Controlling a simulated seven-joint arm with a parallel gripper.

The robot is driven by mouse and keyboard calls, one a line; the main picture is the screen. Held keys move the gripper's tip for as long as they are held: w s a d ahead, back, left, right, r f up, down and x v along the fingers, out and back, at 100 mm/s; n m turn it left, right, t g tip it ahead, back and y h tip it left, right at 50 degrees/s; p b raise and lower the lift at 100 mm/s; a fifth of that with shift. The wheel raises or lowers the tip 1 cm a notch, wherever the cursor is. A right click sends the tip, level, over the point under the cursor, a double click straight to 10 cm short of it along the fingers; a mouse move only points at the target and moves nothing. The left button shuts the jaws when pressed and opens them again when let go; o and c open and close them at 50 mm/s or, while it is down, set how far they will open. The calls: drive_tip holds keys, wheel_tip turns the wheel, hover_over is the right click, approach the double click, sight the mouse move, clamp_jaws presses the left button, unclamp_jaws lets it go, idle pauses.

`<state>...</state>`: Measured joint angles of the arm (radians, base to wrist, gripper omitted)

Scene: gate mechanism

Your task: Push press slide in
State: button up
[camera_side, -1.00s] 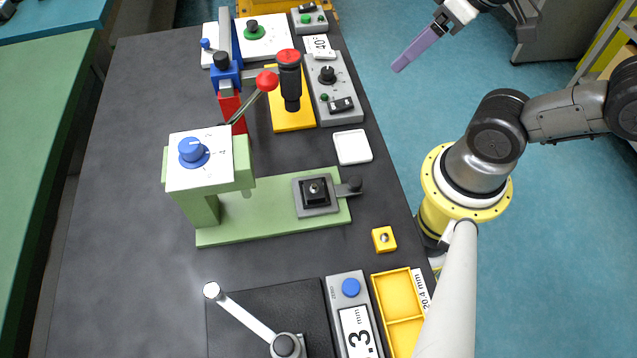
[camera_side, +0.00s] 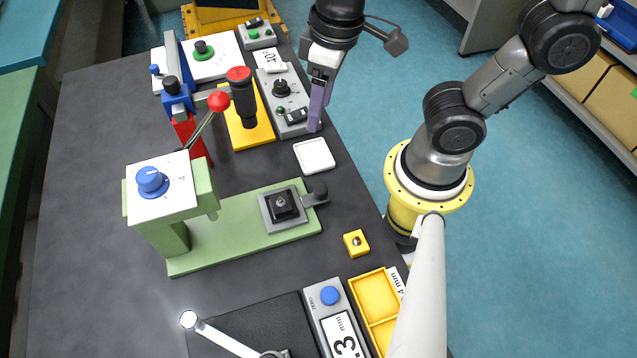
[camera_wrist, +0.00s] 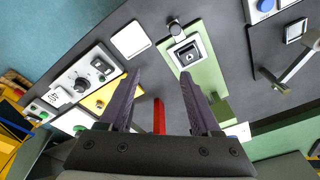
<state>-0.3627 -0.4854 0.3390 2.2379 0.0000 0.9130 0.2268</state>
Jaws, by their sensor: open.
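The green press (camera_side: 235,225) stands mid-table, with a white head plate carrying a blue knob. Its grey slide (camera_side: 282,208) sits near the right end of the green base, holding a black block with a small part in it. A black-knobbed handle (camera_side: 318,191) sticks out to the right of the slide. The slide also shows in the wrist view (camera_wrist: 188,51), with the handle (camera_wrist: 176,29) above it. My gripper (camera_side: 315,122) points down above the table edge, behind and right of the slide, apart from it. In the wrist view its purple fingers (camera_wrist: 160,75) are spread and empty.
A white square tray (camera_side: 314,155) lies between my gripper and the press. A grey control box (camera_side: 284,100) and a yellow-based toggle press (camera_side: 248,120) stand behind. A small yellow block (camera_side: 356,243) and a yellow bin (camera_side: 375,310) are in front, near the right edge.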

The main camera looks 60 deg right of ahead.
sight(320, 189)
drive_tip(key=a+f, duration=0.1)
drive_tip(key=f, duration=0.4)
drive_tip(key=s+a+f+n+g, duration=0.1)
drive_tip(key=f, duration=0.5)
drive_tip(key=a+f+n, duration=0.1)
drive_tip(key=f, duration=0.5)
drive_tip(key=shift+s+a+h, duration=0.25)
drive_tip(key=shift+s+h, duration=0.05)
drive_tip(key=shift+s, duration=0.05)
clamp_jaws()
idle(0.8)
